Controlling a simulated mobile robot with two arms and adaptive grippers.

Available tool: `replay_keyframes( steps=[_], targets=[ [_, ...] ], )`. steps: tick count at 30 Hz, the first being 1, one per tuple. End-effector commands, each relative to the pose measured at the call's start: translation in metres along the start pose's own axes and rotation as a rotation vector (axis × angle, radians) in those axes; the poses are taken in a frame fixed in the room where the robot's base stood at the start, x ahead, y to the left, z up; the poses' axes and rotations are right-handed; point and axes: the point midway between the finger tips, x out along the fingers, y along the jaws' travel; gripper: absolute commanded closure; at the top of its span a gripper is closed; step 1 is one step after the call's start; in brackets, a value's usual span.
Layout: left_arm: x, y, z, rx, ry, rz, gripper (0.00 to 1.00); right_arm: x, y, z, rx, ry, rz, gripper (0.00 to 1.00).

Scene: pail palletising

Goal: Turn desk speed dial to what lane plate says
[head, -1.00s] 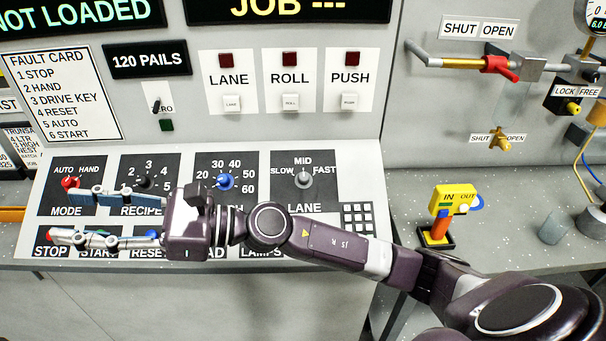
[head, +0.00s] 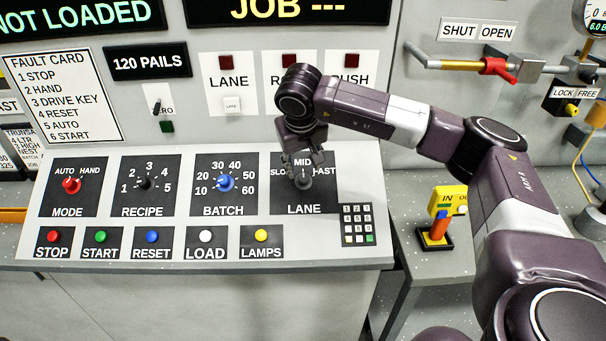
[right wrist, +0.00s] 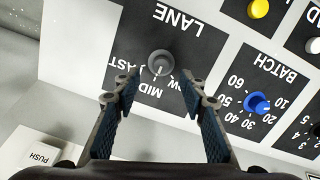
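The desk speed dial (head: 304,182) is a grey knob on the black LANE panel (head: 290,203), marked SLOW, MID and FAST. My right gripper (head: 301,168) is over this panel and partly covers the dial and its lettering. In the right wrist view the dial (right wrist: 160,63) lies just beyond the open fingertips (right wrist: 159,92), roughly centred between them, with nothing gripped. A pale mark on the knob seems to face the MID side, but I cannot read it surely. No plate naming a lane speed is readable. My left gripper is out of view.
The blue BATCH dial (head: 226,183) is left of the LANE panel, and a keypad (head: 357,224) is at its lower right. Coloured buttons such as the yellow LAMPS button (head: 261,235) line the front edge. A yellow IN/OUT box (head: 447,199) stands at right.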

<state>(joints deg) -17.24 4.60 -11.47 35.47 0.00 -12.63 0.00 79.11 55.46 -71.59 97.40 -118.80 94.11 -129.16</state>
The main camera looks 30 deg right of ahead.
Motion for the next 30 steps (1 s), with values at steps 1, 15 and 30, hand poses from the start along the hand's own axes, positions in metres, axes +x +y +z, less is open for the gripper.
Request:
replay_keyframes(
  steps=[1, 15, 30],
  targets=[
    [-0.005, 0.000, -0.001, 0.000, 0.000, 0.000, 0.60, 0.008, 0.000, 0.001, 0.000, -0.005, 0.001, 0.61],
    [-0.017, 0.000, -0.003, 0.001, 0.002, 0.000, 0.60, 0.057, -0.002, 0.001, 0.000, -0.001, -0.005, 0.61],
    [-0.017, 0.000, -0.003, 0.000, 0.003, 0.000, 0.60, 0.057, -0.002, 0.001, 0.000, 0.000, -0.005, 0.94]
  ],
)
